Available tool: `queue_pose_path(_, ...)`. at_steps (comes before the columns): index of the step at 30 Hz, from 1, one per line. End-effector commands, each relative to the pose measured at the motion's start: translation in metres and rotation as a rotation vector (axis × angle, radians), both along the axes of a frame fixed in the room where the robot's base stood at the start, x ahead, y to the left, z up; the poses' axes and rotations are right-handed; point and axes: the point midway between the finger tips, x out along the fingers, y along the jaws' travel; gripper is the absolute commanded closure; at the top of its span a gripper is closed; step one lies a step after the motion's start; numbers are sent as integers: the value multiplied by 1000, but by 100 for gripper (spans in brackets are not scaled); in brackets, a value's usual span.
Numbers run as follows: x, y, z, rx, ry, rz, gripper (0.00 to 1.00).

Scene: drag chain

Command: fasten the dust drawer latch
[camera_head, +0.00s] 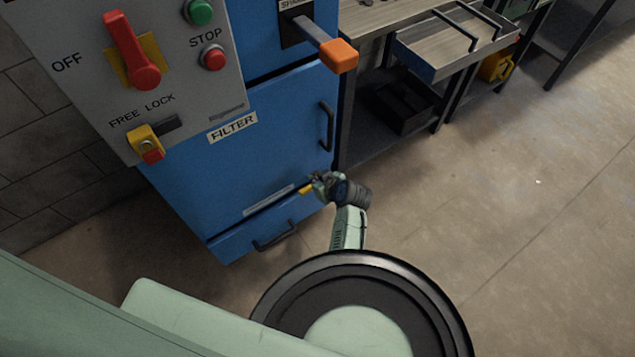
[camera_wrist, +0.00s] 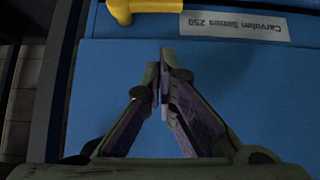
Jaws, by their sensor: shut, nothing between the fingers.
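The dust drawer (camera_head: 245,243) is the low blue front at the foot of the blue cabinet, with a dark bar handle (camera_head: 275,237). The yellow latch (camera_head: 306,189) is near the drawer's upper right corner, partly hidden by my gripper (camera_head: 322,184). In the wrist view, the yellow latch (camera_wrist: 145,6) is cut off by the top edge. My gripper (camera_wrist: 163,80) is shut and empty there, its fingertips below the latch in the picture and apart from it, over plain blue panel. Whether the fingertips touch the panel cannot be told.
The FILTER door (camera_head: 255,140) with its dark handle (camera_head: 327,126) is above the drawer. An orange-tipped lever (camera_head: 338,55) juts out higher up. A workbench with an open wooden drawer (camera_head: 450,45) stands behind, right. The floor (camera_head: 500,220) on the right is clear.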

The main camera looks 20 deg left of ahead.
Motion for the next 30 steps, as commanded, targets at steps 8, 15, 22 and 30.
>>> queue_pose_path(8, 28, 35, -48, 1, -1, 3, 100)
queue_pose_path(15, 28, 34, -78, 1, -1, 1, 100)
queue_pose_path(22, 28, 33, -83, 1, -1, 1, 100)
queue_pose_path(30, 28, 33, -83, 0, 0, 0, 100)
